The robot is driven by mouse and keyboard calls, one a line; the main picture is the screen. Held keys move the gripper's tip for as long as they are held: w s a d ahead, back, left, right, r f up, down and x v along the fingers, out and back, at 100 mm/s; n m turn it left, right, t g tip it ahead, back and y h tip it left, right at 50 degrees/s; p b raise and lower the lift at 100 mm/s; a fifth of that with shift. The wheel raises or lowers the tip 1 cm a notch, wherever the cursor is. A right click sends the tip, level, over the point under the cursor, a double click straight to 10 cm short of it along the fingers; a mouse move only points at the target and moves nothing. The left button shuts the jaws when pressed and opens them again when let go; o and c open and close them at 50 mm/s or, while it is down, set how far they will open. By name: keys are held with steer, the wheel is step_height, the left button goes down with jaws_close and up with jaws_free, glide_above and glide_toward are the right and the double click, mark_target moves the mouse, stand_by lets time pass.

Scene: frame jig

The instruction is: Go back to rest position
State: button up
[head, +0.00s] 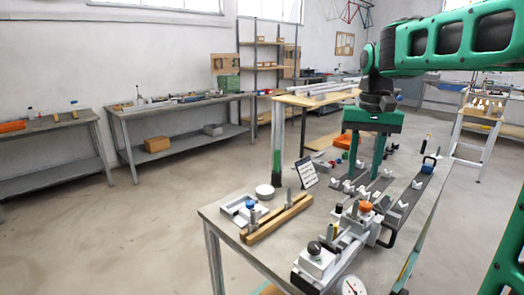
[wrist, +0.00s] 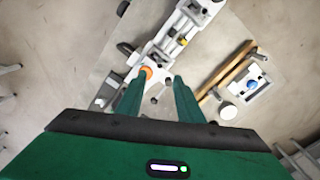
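My gripper (head: 364,174) is green and points down above the workbench (head: 218,221) in the head view. Its two fingers stand apart with nothing visible between them. In the wrist view the gripper (wrist: 159,77) also shows open, above the bench top. A grey and white jig (wrist: 182,32) with an orange knob (wrist: 147,71) lies beyond the fingertips there. The same jig (head: 318,260) is at the front of the bench in the head view. The fingers cover part of the rear bench in the head view.
On the bench are wooden bars (head: 277,220), a small sign (head: 306,172), a white round piece (head: 265,191), a dial gauge (head: 350,286) and dark rails with pale V-shaped blocks (head: 404,205). A wooden-topped table (head: 298,100) stands behind. The floor at left is clear.

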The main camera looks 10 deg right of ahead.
steer(key=s+d+f, duration=0.1)
steer(key=s+f, duration=0.4)
steer(key=s, duration=0.3)
steer(key=s+d+f, duration=0.1)
steer(key=s+f, duration=0.4)
steer(key=s, duration=0.3)
steer(key=s+d+f+m, duration=0.1)
steer(key=s+f, duration=0.4)
steer(key=s, duration=0.4)
steer(key=shift+d+f, duration=0.25)
steer(key=shift+d, duration=0.15)
steer(key=shift+w+f, duration=0.2)
steer(key=shift+w, duration=0.35)
steer(key=shift+c, duration=0.4)
